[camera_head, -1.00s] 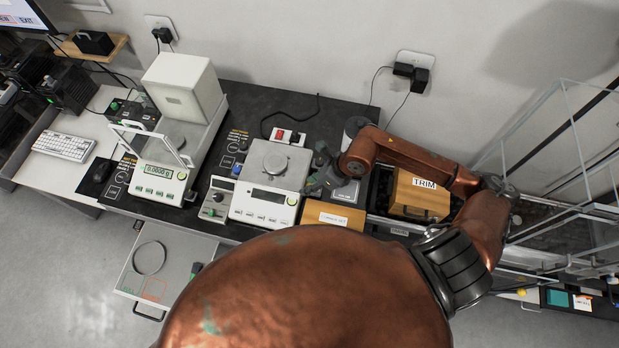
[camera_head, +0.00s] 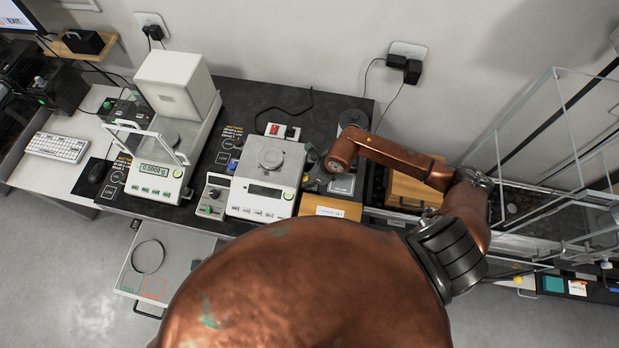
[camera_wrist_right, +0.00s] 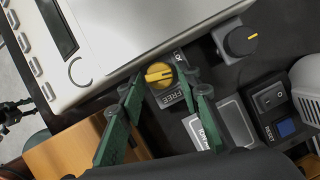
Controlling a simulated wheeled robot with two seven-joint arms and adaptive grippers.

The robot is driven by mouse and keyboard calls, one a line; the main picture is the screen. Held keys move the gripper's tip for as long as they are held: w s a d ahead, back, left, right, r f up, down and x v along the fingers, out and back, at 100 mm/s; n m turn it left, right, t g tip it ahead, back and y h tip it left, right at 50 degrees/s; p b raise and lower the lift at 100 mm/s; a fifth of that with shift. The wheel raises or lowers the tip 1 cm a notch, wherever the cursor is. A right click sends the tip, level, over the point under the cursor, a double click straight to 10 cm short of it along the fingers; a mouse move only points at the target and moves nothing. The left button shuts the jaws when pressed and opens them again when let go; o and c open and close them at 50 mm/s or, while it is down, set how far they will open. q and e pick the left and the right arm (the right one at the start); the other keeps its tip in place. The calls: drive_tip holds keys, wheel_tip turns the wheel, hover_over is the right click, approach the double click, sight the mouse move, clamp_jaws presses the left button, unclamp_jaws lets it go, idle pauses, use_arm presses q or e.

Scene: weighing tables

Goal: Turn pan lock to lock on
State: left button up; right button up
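The pan lock is a yellow round knob (camera_wrist_right: 158,75) with a raised grip bar, on a dark panel beside the balance. A FREE label (camera_wrist_right: 170,97) sits beside it, and another label is partly covered. Its exact setting is unclear. My right gripper (camera_wrist_right: 164,82) is open, with one green finger on each side of the knob in the wrist view; I cannot tell whether they touch it. In the head view the right gripper is hidden under my forearm. The balance (camera_head: 262,190) with its round pan (camera_head: 271,158) stands just left of it. My left gripper is not in view.
A black knob (camera_wrist_right: 240,41), a black rocker switch (camera_wrist_right: 268,97) and a blue button (camera_wrist_right: 286,127) are near the gripper. A wooden box (camera_head: 330,207) stands close by. An analytical balance (camera_head: 155,178) is farther left, and clear glass panels (camera_head: 560,150) stand at right.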

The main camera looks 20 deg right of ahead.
drive_tip(key=shift+c, duration=0.6)
clamp_jaws()
drive_tip(key=n+b, duration=0.1)
drive_tip(key=b, duration=0.2)
drive_tip(key=shift+w+d+f+n, duration=0.15)
drive_tip(key=shift+f+n, duration=0.1)
drive_tip(key=shift+n, duration=0.15)
drive_tip(key=shift+r+n+g+y+b, duration=0.2)
drive_tip(key=shift+n+g+y+b, duration=0.2)
drive_tip(key=shift+n+b, duration=0.2)
drive_tip(key=shift+o, duration=0.6)
unclamp_jaws()
drive_tip(key=shift+r, duration=0.1)
